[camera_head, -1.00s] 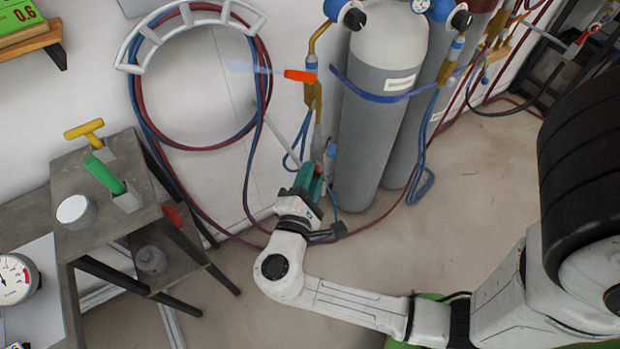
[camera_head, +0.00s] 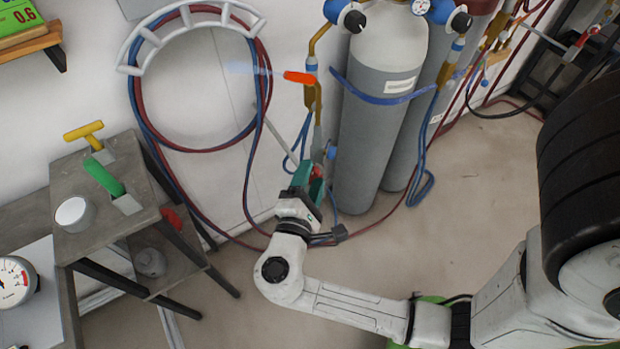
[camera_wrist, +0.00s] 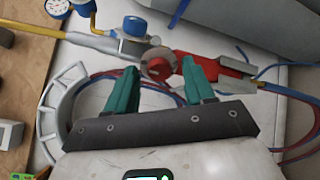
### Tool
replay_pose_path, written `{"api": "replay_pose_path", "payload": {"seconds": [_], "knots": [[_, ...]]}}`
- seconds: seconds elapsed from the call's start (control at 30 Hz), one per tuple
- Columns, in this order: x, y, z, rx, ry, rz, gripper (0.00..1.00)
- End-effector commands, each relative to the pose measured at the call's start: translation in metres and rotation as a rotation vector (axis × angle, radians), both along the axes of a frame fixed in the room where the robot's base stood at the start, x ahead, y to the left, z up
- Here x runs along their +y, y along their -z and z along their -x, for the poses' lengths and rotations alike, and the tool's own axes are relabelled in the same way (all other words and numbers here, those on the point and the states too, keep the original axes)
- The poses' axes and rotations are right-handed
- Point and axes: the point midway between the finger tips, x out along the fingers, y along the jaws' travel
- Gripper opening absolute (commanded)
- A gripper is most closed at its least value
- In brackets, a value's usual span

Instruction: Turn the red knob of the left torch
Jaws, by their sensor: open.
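The red knob (camera_wrist: 158,63) of the torch shows in the wrist view, between and just beyond the fingertips of my gripper (camera_wrist: 159,70). The two green fingers are apart, one on each side of it; I cannot tell whether either touches it. The torch has a grey metal body, a blue knob (camera_wrist: 135,27) above left of the red one, and a red lever part (camera_wrist: 215,70) to the right. In the head view my gripper (camera_head: 310,174) is at the torch, left of the grey cylinder, and mostly hides the red knob.
A large grey gas cylinder (camera_head: 376,130) stands right beside my gripper. Red and blue hoses (camera_head: 247,190) hang from a white wall rack (camera_head: 145,40). Open floor lies below my arm.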

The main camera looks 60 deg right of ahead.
Motion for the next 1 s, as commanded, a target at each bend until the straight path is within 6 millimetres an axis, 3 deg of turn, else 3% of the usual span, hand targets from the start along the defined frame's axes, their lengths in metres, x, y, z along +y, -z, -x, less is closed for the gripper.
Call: {"api": "replay_pose_path", "payload": {"seconds": [0.27, 0.7, 1.0], "knots": [[0.011, 0.000, 0.001, 0.000, -0.003, 0.001, 0.53], [0.087, -0.003, 0.015, -0.001, -0.002, 0.000, 0.53], [0.106, -0.005, 0.019, 0.000, 0.000, 0.000, 0.53]]}}
